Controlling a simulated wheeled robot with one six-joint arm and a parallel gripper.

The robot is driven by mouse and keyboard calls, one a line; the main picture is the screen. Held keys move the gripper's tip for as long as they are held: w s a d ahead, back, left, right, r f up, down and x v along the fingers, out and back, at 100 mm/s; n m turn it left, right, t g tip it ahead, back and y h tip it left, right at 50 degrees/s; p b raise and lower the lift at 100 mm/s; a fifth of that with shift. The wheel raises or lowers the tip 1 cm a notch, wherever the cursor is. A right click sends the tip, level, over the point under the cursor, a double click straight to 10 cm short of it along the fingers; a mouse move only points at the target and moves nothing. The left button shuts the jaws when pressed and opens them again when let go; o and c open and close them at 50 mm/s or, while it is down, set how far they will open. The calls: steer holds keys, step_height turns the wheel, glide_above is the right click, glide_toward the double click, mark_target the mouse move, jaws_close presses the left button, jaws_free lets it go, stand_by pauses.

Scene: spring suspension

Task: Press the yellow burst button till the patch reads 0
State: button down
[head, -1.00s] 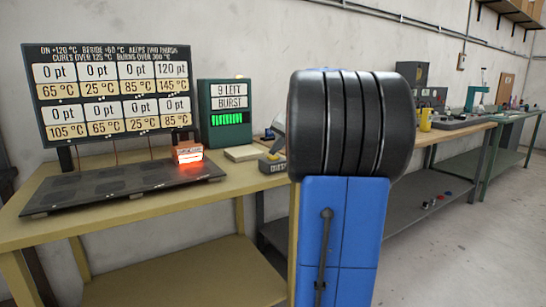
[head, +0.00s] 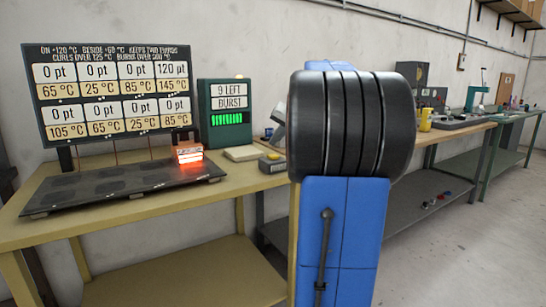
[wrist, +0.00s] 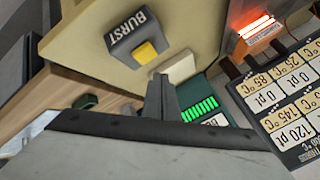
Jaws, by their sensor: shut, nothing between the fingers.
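The yellow burst button (wrist: 146,52) sits on a dark block (wrist: 128,35) marked BURST; the block also shows on the bench in the head view (head: 272,165). My gripper (wrist: 158,82) is shut and empty, its tips just beside the button in the wrist view and apart from it in the picture. In the head view it is mostly hidden behind my arm. The board (head: 112,95) reads 120 pt at 145 °C in the top right cell; the other cells read 0 pt. The green counter box (head: 225,113) reads 9 LEFT, BURST, with a green bar row.
A red-glowing block (head: 189,153) stands at the right end of the dark plate (head: 110,187) on the yellowish bench (head: 215,185). A pale pad (head: 243,153) lies between the plate and the button block. More benches with equipment stand at the right.

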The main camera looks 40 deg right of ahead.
mark_target(275, 156)
steer(key=shift+r, duration=1.6)
steer(key=s+a+f+n+g+y, duration=0.1)
steer(key=s+a+f+n, duration=0.2)
steer(key=a, duration=0.7)
steer(key=s+a+f+g, duration=0.1)
steer(key=s+a+f, duration=0.25)
steer(key=a, duration=0.55)
steer(key=s+a+f+n+g+y, duration=0.1)
steer(key=s+a+f+n, duration=0.2)
steer(key=a, duration=0.7)
steer(key=s+a+f+n, duration=0.2)
steer(key=s+a+f, duration=0.4)
steer(key=s+f, duration=0.3)
steer(key=s+a+f+n+g, duration=0.1)
steer(key=s+a+f+n, duration=0.1)
steer(key=s+a+f, duration=0.4)
steer(key=s+f, duration=0.3)
steer(key=s, duration=0.1)
steer(key=shift+n+h, duration=0.3)
steer(key=shift+h, duration=0.1)
